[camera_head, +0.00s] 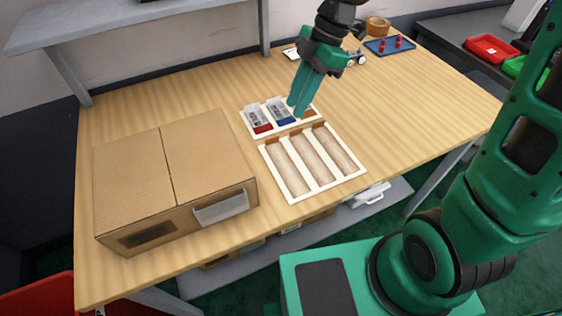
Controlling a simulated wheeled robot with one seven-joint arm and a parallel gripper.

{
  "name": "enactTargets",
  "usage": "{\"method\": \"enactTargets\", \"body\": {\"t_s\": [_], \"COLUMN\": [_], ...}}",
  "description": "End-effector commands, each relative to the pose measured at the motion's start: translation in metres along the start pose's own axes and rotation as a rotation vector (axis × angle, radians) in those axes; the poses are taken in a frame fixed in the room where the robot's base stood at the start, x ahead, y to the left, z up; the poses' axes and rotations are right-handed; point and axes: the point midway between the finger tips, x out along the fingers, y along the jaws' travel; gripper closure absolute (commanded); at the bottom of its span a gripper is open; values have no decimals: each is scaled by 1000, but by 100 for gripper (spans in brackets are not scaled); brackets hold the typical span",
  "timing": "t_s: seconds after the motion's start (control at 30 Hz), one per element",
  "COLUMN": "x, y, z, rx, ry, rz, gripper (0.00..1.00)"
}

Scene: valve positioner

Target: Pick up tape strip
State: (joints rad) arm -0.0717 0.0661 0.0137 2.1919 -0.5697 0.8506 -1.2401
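No tape strip can be told for certain. A small brown piece (309,114) lies in the right compartment of the small white tray (248,131), right beside my fingertips. A pale translucent piece (221,208) sits on the front edge of the closed cardboard box (120,175). My gripper (298,108) points down over the right part of the small tray. Its green fingers overlap in this view, so I cannot tell whether they are open or hold anything. They hide part of the tray behind them.
The small tray also holds grey packets with red (262,129) and blue (286,121) ends. A larger three-slot tray (290,196) lies in front. A brown roll (377,26) and a blue tray (391,47) with red parts stand at the back. The table's right side is clear.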

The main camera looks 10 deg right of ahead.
Motion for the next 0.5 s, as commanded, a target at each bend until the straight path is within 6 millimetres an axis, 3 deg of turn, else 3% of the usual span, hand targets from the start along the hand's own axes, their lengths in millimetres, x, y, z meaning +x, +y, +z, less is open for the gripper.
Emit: {"method": "enactTargets", "body": {"t_s": [0.13, 0.5], "x": [14, 60], "y": [4, 4], "z": [-14, -16], "rx": [-86, -89], "ry": [23, 22], "rz": [-16, -14], "gripper": [76, 76]}}
